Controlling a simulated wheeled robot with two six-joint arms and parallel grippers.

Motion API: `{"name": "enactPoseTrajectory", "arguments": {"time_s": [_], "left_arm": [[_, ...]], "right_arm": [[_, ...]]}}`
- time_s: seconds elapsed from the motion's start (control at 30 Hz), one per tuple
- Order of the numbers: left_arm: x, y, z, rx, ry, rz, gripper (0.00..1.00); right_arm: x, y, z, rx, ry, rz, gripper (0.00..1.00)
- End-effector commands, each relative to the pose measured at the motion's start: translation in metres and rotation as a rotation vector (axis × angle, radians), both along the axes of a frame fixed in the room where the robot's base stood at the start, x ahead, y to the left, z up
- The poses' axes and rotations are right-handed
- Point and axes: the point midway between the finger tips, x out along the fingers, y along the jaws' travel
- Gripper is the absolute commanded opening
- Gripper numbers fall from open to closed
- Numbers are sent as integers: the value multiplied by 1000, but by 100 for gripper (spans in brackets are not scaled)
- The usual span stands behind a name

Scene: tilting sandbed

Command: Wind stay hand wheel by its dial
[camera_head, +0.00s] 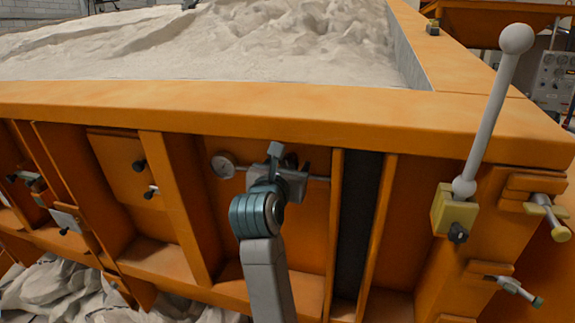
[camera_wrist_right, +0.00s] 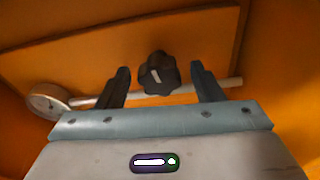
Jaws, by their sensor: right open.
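The stay hand wheel (camera_wrist_right: 158,74) is a black lobed knob on a pale rod in the right wrist view. Its round dial (camera_wrist_right: 47,101) sits at the left end of that rod and also shows in the head view (camera_head: 223,165). My right gripper (camera_wrist_right: 160,69) is open, with one dark finger on each side of the wheel and a visible gap to both. In the head view my right gripper (camera_head: 289,165) is in front of the orange panel and mostly hides the wheel. My left gripper is in neither view.
The orange sandbed wall (camera_head: 300,112) runs above my right gripper, with pale sand (camera_head: 240,45) behind it. Upright ribs flank the recess. A white ball-topped lever (camera_head: 493,105) stands at the right. Smaller black knobs (camera_head: 139,166) are to the left.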

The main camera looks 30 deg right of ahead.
Motion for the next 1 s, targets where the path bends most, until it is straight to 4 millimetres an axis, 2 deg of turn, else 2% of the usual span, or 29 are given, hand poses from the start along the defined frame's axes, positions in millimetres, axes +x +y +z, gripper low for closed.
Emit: {"name": "enactPoseTrajectory", "arguments": {"time_s": [0.03, 0.27, 0.47, 0.67, 1.0], "left_arm": [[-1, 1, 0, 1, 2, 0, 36], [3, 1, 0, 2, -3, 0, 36], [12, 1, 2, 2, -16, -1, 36], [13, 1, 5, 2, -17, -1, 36], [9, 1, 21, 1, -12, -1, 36]], "right_arm": [[0, 0, 0, 0, 0, 0, 60], [0, 0, 0, -1, 1, 0, 16], [0, 0, 0, -4, 7, -2, 16], [0, 0, 0, -40, 50, -12, 16], [0, 0, 2, -202, 242, -56, 16]]}}
